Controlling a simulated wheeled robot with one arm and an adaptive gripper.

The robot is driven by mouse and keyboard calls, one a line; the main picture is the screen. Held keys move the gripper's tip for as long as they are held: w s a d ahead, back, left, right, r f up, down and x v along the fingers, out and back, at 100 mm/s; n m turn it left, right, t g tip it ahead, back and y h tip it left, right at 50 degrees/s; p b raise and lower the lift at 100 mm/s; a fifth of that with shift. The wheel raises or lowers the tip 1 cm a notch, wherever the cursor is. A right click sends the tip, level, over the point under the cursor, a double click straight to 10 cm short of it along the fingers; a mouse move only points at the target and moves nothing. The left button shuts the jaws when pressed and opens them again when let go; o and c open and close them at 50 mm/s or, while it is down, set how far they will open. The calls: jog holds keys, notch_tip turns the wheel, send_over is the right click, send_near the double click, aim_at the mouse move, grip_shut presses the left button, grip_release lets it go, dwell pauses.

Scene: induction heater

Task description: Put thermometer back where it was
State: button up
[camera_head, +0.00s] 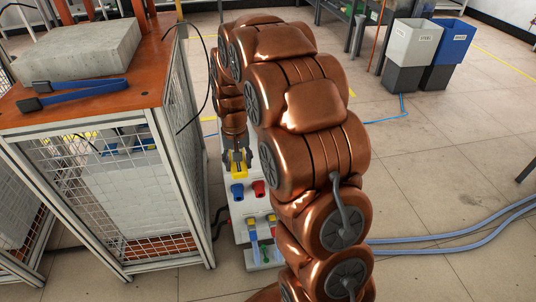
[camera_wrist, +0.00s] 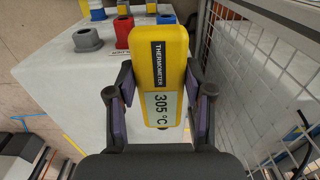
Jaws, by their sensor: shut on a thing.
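The yellow thermometer (camera_wrist: 160,60) is between the fingers of my gripper (camera_wrist: 159,98). Its label reads THERMOMETER and its display shows 305 °C. In the head view, the thermometer (camera_head: 239,170) shows as a small yellow piece below my gripper (camera_head: 237,152), at the top of a white stand (camera_head: 240,212). The same stand shows in the wrist view (camera_wrist: 70,95) with a grey holder (camera_wrist: 87,38), a red holder (camera_wrist: 123,33) and a blue holder (camera_wrist: 97,13). My gripper is shut on the thermometer. I cannot tell whether the thermometer touches the stand.
A wire-mesh cage table (camera_head: 100,115) with an orange top stands close on the left; its mesh (camera_wrist: 265,75) is right of my gripper in the wrist view. A grey block (camera_head: 80,52) and blue strap (camera_head: 85,90) lie on top. Blue hoses (camera_head: 450,240) cross the floor at right.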

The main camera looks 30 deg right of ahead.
jog(key=w+d+b, duration=0.1)
jog(key=d, duration=0.3)
jog(key=w+d+f, duration=0.1)
jog(key=d, duration=0.3)
jog(key=w+d+b, duration=0.1)
jog(key=d, duration=0.4)
jog(key=shift+f+b, duration=0.15)
jog(key=shift+b, duration=0.2)
jog(key=shift+f+b, duration=0.65)
jog(key=shift+f, duration=1.05)
jog(key=shift+f, duration=0.15)
jog(key=o, duration=1.2)
jog(key=shift+o, duration=0.2)
